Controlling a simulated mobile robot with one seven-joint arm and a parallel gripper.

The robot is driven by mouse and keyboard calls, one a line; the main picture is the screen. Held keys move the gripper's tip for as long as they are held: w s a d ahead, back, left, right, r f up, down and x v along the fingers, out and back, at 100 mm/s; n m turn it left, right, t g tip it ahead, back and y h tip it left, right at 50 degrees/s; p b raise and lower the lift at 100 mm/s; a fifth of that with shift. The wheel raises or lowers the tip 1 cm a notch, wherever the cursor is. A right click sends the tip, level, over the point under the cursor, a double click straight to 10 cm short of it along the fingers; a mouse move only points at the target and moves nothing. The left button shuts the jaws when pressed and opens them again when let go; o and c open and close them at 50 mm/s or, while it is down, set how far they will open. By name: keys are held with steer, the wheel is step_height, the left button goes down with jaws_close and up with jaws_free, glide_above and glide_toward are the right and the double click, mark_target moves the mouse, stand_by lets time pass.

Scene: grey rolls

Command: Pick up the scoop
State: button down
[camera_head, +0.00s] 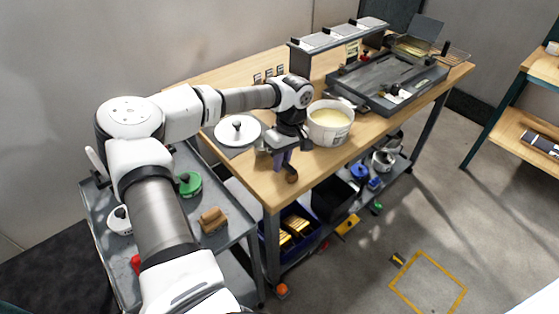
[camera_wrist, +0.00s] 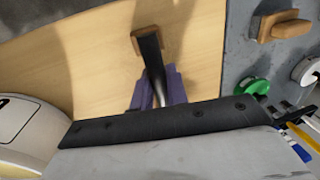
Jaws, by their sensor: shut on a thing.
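My gripper (camera_head: 283,160), with purple fingers, is low over the near edge of the wooden worktop, left of the white tub. It is shut on the scoop (camera_head: 292,177), whose brown end shows just below and beside the fingers. In the wrist view my gripper (camera_wrist: 158,90) has its purple fingers on both sides of the scoop (camera_wrist: 151,50). There a dark handle with a brown end sticks out past them. The rest of the scoop is hidden behind the gripper body. I cannot tell whether the scoop still touches the worktop.
A white tub (camera_head: 330,124) of pale yellow content stands close right of my gripper. A round lid (camera_head: 237,131) with a black knob lies to the left. A dark tray (camera_head: 387,83) fills the far right. A grey cart (camera_head: 235,215) with a green roll (camera_head: 190,185) stands at the left.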

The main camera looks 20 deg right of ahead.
step_height(320, 180, up, 20)
steer(key=b, duration=0.3)
steer(key=shift+f, duration=0.15)
stand_by(0.4)
